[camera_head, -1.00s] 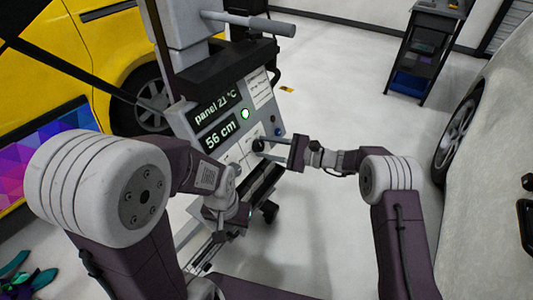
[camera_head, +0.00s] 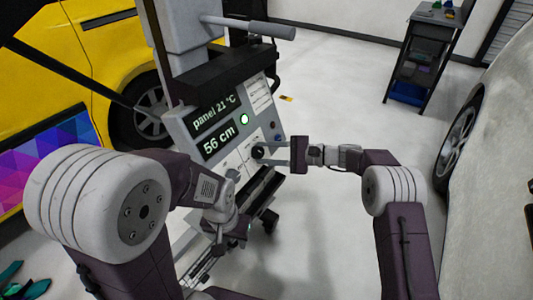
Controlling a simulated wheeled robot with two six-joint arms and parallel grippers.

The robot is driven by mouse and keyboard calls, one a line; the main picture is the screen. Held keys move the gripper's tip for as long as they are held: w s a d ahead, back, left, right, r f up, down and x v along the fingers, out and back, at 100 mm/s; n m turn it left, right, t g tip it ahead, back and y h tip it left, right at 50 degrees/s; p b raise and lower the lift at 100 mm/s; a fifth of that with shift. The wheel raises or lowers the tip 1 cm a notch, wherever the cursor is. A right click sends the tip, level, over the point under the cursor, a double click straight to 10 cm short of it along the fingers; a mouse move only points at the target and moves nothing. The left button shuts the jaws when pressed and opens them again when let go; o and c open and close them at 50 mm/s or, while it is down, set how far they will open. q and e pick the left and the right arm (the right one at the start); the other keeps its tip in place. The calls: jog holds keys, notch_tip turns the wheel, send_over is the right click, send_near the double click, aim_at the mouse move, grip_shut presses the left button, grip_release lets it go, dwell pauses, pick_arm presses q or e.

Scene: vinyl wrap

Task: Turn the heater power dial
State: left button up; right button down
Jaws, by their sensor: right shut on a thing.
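The heater's grey control panel (camera_head: 180,122) stands in the middle of the head view, tilted. Its displays read "panel 21 °C" and "56 cm", and a green light (camera_head: 244,119) glows beside them. The black power dial (camera_head: 257,152) is on the panel's lower right. My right gripper (camera_head: 267,153) reaches in from the right, its fingers shut on the dial. My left gripper (camera_head: 228,240) hangs low in front of the panel's lower edge. Its fingers are too small and dark to tell whether they are open.
A yellow car (camera_head: 88,50) with a colourful wrap panel (camera_head: 50,155) is at the left. A pale car (camera_head: 495,180) stands at the right. A dark shelf cart (camera_head: 425,55) is at the back right. Teal items (camera_head: 12,275) lie at the lower left.

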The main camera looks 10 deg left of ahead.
jog(key=c, duration=0.9)
grip_release()
jog(key=d, duration=0.3)
jog(key=d+r+p, duration=0.1)
jog(key=d, duration=0.2)
jog(key=d+p, duration=0.1)
jog(key=d, duration=0.2)
jog(key=shift+r, duration=0.25)
